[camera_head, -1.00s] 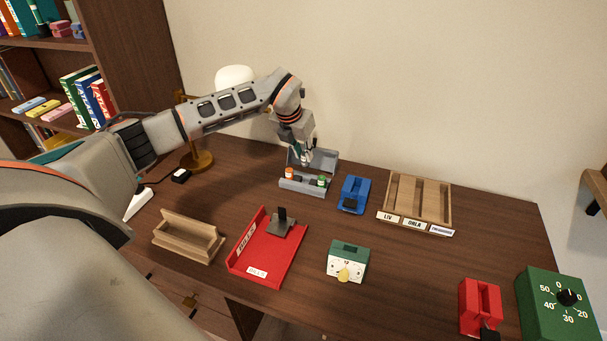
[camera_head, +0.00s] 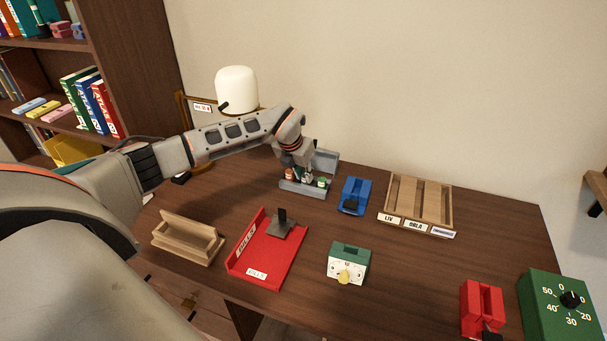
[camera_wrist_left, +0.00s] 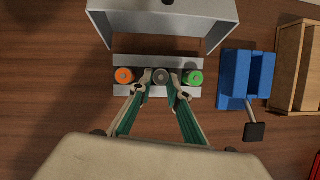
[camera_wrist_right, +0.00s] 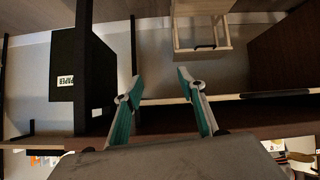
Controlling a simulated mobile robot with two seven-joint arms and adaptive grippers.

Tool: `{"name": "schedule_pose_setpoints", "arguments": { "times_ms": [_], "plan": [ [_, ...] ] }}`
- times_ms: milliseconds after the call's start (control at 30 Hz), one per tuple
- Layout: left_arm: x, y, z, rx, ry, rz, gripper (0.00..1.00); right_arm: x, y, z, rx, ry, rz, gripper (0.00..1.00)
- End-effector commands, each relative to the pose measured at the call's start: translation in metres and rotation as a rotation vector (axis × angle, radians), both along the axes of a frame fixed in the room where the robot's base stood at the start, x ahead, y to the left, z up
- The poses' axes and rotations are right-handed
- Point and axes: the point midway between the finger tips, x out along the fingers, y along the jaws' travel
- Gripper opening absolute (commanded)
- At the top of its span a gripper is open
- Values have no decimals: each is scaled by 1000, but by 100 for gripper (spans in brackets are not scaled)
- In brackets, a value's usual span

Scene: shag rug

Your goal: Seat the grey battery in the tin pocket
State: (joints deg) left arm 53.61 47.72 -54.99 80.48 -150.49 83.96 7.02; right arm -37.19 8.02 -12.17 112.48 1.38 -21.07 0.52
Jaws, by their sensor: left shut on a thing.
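The grey tin (camera_head: 318,192) stands at the back of the desk with its lid open. In the left wrist view the tin's tray (camera_wrist_left: 160,62) holds an orange battery (camera_wrist_left: 124,75) on the left, the grey battery (camera_wrist_left: 160,76) in the middle and a green battery (camera_wrist_left: 194,77) on the right. My left gripper (camera_wrist_left: 162,86) is over the middle of the tin, its fingers closed around the grey battery. Whether the battery is fully down in its pocket cannot be told. My right gripper (camera_wrist_right: 160,82) is open and empty, away from the desk top.
A blue block-like holder (camera_head: 354,195) stands right of the tin, then a wooden sorting tray (camera_head: 447,205). In front are a wooden holder (camera_head: 187,240), a red tray (camera_head: 268,262) and a green-and-white timer (camera_head: 348,263). A white lamp (camera_head: 237,88) stands behind my left arm.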

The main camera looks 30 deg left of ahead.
Motion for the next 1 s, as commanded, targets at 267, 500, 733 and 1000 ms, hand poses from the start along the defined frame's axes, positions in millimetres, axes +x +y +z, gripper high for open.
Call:
{"name": "schedule_pose_setpoints", "arguments": {
  "times_ms": [267, 500, 733, 1000],
  "plan": [
    [0, 0, -2, 0, 1, 0, 34, -1, 0, -2, -1, 3, 0, 40],
    [0, 0, 2, 0, 0, 0, 34, -1, 0, -1, -1, 3, 0, 40],
    [-11, 0, 33, 1, -5, 0, 34, 1, 0, 4, 0, -1, -1, 40],
    [-32, -1, 83, 2, -4, -1, 34, 3, 0, 10, 0, -7, 0, 40]
  ]
}}
